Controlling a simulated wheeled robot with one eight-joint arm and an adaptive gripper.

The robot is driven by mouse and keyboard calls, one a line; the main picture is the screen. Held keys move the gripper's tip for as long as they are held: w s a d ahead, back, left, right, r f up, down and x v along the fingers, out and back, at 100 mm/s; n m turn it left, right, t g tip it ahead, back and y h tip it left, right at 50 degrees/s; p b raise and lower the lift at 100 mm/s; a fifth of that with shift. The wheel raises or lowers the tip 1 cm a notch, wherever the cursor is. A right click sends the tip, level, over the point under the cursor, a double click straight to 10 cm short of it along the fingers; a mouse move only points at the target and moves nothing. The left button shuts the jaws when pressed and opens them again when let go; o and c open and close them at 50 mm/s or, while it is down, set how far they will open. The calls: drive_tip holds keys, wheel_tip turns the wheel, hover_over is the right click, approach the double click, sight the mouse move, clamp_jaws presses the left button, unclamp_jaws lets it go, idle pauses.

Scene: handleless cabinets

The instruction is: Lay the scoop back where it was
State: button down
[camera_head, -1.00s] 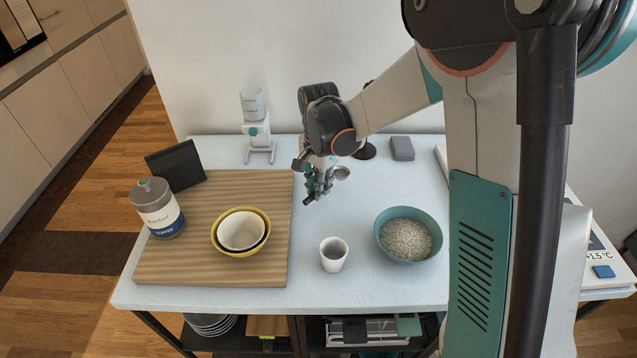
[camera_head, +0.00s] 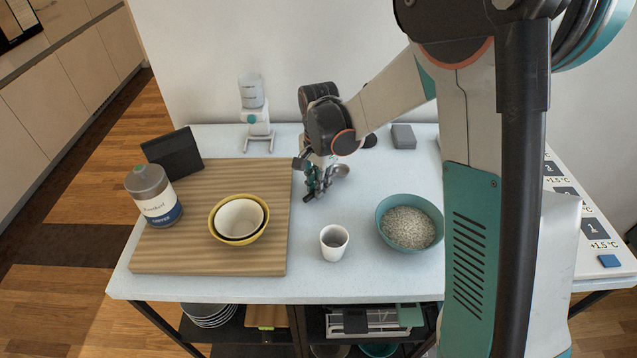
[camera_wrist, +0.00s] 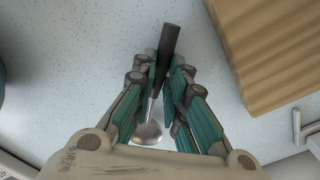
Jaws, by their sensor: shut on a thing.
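The scoop has a black handle and a shiny metal bowl. In the wrist view the scoop (camera_wrist: 168,42) lies between the fingers of my gripper (camera_wrist: 163,82), handle pointing away and bowl near the palm. My gripper is shut on it. In the head view my gripper (camera_head: 313,188) is low over the white table (camera_head: 300,270), just right of the cutting board, and the scoop's bowl (camera_head: 340,170) shows at its right. I cannot tell whether the scoop touches the table.
A wooden board (camera_head: 170,260) bears a coffee jar (camera_head: 153,196) and nested bowls (camera_head: 240,219). A white cup (camera_head: 334,242) and a teal bowl of grains (camera_head: 408,226) stand in front and to the right. A grey box (camera_head: 403,136) and a white dispenser (camera_head: 255,115) are at the back.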

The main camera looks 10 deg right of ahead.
drive_tip(key=shift+f, duration=0.45)
drive_tip(key=c, duration=1.5)
unclamp_jaws()
drive_tip(key=shift+c, duration=0.2)
drive_tip(key=shift+r, duration=0.1)
wheel_tip(320, 180, up, 12)
